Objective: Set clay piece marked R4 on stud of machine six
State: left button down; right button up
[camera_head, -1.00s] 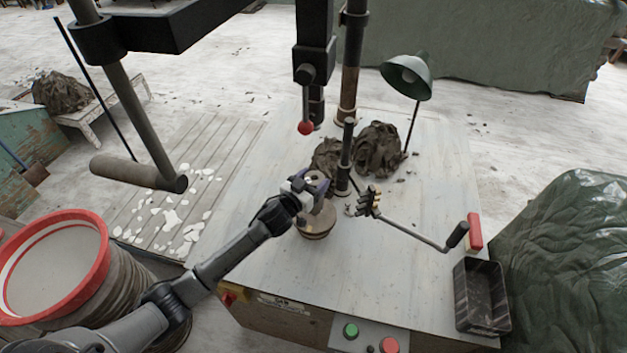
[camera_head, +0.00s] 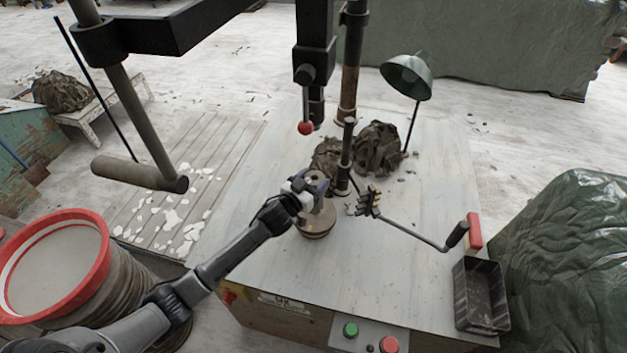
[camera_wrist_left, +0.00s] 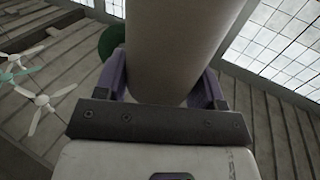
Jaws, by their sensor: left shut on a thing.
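My left gripper (camera_head: 318,183) is over the near-left part of the machine table, its purple fingers shut on a grey-brown clay piece (camera_head: 316,176). In the left wrist view the clay piece (camera_wrist_left: 178,45) is a thick, smooth, pale cylinder between the two fingers. No R4 mark can be read. In the head view its round top shows a small dark centre. Directly below is a round brown disc-like base (camera_head: 316,226) on the machine table (camera_head: 400,280). The stud is hidden, and I cannot tell whether the piece touches the base. My right gripper is not in view.
A dark post (camera_head: 344,165) and a crank arm (camera_head: 415,235) stand close right of the gripper. A red-knobbed lever (camera_head: 306,128) hangs above. Clay trimmings (camera_head: 378,150) and a green lamp (camera_head: 408,76) are behind. A black tray (camera_head: 480,295) sits at right. The table's front middle is clear.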

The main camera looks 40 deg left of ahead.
pick_arm(q)
jog(key=shift+f+b, duration=0.65)
jog(key=shift+f, duration=0.35)
jog(key=shift+f+b, duration=0.4)
jog(key=shift+f, duration=0.25)
jog(key=shift+c, duration=1.3)
grip_release()
jog(key=shift+o, duration=0.6)
jog(key=shift+f, duration=0.1)
jog(key=s, duration=1.3)
jog(key=shift+s+d+p, duration=0.3)
jog(key=shift+s+p, duration=0.1)
